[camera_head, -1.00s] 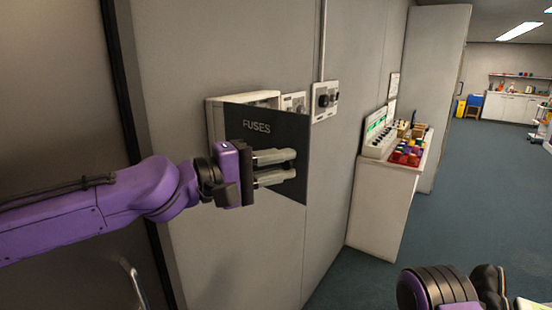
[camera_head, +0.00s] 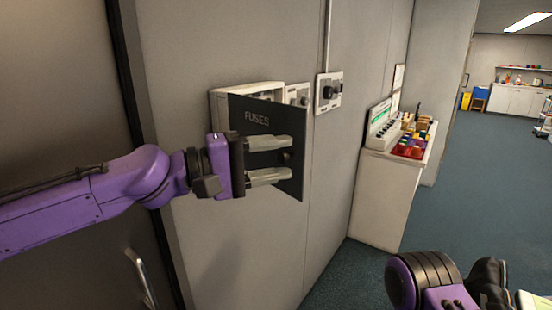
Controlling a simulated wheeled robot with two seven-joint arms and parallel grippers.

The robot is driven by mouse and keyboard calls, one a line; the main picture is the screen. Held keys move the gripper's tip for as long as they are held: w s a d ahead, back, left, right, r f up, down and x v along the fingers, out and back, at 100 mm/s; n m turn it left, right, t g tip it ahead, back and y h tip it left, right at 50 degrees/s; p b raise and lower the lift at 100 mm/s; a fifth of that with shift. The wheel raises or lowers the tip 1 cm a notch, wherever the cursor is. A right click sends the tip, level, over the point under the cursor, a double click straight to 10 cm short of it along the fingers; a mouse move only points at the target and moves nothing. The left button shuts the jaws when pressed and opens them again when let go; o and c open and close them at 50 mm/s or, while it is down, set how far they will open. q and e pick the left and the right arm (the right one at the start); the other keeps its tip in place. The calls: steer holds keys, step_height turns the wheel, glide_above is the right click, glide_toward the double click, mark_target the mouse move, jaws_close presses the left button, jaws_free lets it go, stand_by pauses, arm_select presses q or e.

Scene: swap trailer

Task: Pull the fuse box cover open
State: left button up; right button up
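The fuse box (camera_head: 219,108) is a white case on the grey wall. Its dark cover (camera_head: 257,118), marked FUSES, stands out from the case at an angle, and part of the inside shows above it. The cover hides the rest of the case. My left gripper (camera_head: 289,160) is in front of the cover, its fingers pointing right. The fingers are apart, with a small dark knob (camera_head: 286,157) on the cover visible between their tips. I cannot tell if they touch it. Part of my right arm shows at the lower right; its gripper is not clearly seen.
A switch panel (camera_head: 328,92) is on the wall right of the fuse box. A white cabinet (camera_head: 378,200) further right carries a control panel and coloured items. A door handle (camera_head: 141,278) is at the lower left. The blue floor to the right is open.

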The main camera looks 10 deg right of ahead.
arm_select(q)
steer(key=b+v, duration=0.2)
steer(key=v, duration=0.8)
steer(key=shift+a+b, duration=0.25)
steer(key=shift+b, duration=0.05)
